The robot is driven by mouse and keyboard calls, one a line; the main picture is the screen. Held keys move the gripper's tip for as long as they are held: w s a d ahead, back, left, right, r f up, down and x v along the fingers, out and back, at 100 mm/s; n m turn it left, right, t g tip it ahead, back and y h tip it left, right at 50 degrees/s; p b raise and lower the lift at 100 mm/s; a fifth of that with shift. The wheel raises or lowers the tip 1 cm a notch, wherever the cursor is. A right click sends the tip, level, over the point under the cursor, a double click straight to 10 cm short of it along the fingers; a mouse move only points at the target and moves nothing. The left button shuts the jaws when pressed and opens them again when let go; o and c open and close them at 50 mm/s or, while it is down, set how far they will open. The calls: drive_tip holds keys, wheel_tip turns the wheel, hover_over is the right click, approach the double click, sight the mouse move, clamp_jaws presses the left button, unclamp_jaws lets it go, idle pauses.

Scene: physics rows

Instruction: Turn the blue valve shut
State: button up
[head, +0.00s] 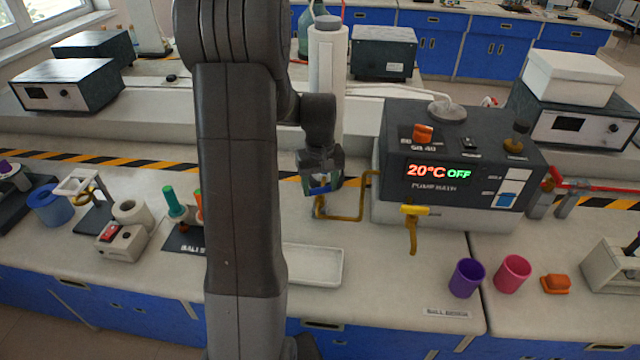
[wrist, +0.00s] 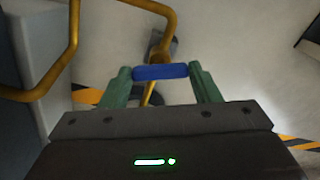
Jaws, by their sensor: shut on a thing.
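The blue valve handle (wrist: 160,72) is a short rounded bar on a brass-coloured pipe. My gripper (wrist: 160,76) has its two green fingers at the two ends of the bar and is shut on it. In the head view the blue handle (head: 320,190) shows just under my gripper (head: 321,184), left of the pump bath (head: 450,165). The yellow pipe (head: 362,200) runs from the valve to the bath's side. My arm hides part of the bench to the left of the valve.
A yellow tap (head: 412,222) sticks out of the bath's front. A white tray (head: 315,264) lies in front of the valve. A purple cup (head: 466,278) and a pink cup (head: 512,274) stand at the right. A tall white cylinder (head: 326,75) stands behind my gripper.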

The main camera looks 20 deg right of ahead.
sight(320, 188)
drive_tip(key=shift+m, duration=2.3)
drive_tip(key=o, duration=1)
wheel_tip(320, 188, up, 14)
drive_tip(key=shift+f, duration=0.1)
drive_tip(key=shift+f, duration=0.1)
wheel_tip(320, 188, down, 14)
drive_tip(key=shift+r, duration=0.2)
